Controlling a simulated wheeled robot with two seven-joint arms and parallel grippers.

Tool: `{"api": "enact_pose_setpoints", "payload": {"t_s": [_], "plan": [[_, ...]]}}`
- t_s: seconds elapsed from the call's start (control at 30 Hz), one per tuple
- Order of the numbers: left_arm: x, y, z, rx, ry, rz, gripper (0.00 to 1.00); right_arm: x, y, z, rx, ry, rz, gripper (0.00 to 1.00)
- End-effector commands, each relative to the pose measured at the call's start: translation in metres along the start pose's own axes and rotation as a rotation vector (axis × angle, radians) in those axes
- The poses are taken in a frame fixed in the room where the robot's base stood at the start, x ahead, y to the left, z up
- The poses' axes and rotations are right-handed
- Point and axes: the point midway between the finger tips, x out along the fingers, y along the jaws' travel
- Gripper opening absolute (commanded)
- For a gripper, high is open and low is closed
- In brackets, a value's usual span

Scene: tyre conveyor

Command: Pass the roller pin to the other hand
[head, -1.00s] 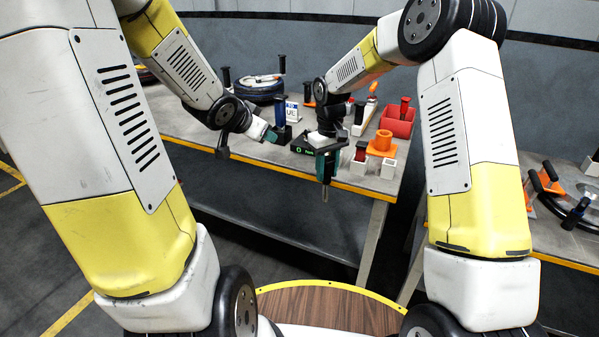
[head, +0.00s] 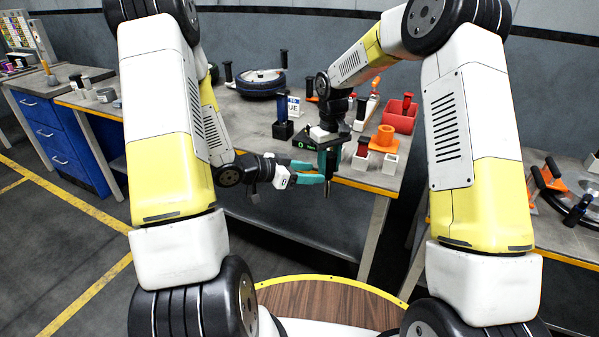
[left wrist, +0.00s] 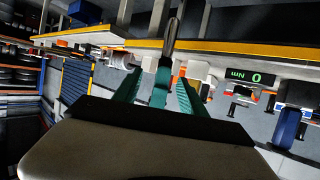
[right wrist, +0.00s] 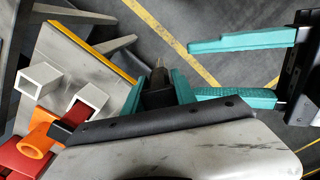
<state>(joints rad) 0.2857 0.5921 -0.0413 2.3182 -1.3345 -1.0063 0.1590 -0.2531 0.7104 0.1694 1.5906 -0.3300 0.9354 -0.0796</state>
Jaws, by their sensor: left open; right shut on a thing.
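The roller pin (head: 327,190) has a dark handle and metal tip. My right gripper (head: 328,163) is shut on it and holds it tip down in front of the table. The pin also shows in the right wrist view (right wrist: 158,80) and the left wrist view (left wrist: 172,40). My left gripper (head: 309,172) is open and comes in from the left, fingers toward the pin. In the right wrist view its two teal fingers are spread wide, one close beside the right fingers. Whether they touch is unclear.
The table (head: 240,130) behind holds a black tyre (head: 262,85), a dark blue upright tool (head: 282,112), a red bin (head: 400,116), an orange part (head: 383,138) and white square holders (head: 361,161). The space in front of the table edge is free.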

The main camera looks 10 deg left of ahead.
Motion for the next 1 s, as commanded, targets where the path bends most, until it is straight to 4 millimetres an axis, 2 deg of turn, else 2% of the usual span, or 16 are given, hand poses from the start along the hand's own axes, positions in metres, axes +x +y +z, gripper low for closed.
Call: {"api": "enact_pose_setpoints", "payload": {"t_s": [0.03,0.2,0.4,0.6,0.83,0.87,1.0], "plan": [[0.012,0.002,0.000,0.001,0.000,0.006,0.49,0.000,0.000,0.000,0.000,0.001,0.000,0.00],[0.044,0.001,0.000,0.001,-0.001,0.003,0.49,0.000,0.000,0.000,0.000,0.001,0.000,0.00],[0.070,0.000,0.000,0.001,-0.001,0.000,0.49,0.000,0.000,0.000,0.000,0.001,0.000,0.00],[0.080,0.000,0.000,0.001,-0.002,-0.001,0.49,0.000,0.000,0.000,0.000,0.001,0.000,0.00],[0.080,0.000,0.000,0.000,-0.001,-0.002,0.49,0.000,0.000,0.000,0.000,0.001,0.000,0.00],[0.080,0.000,0.000,0.000,-0.001,-0.002,0.47,0.000,0.000,0.000,0.000,0.001,0.000,0.00],[0.080,0.000,0.000,0.000,-0.002,-0.002,0.20,0.000,0.000,0.000,0.000,0.001,0.000,0.00]]}}
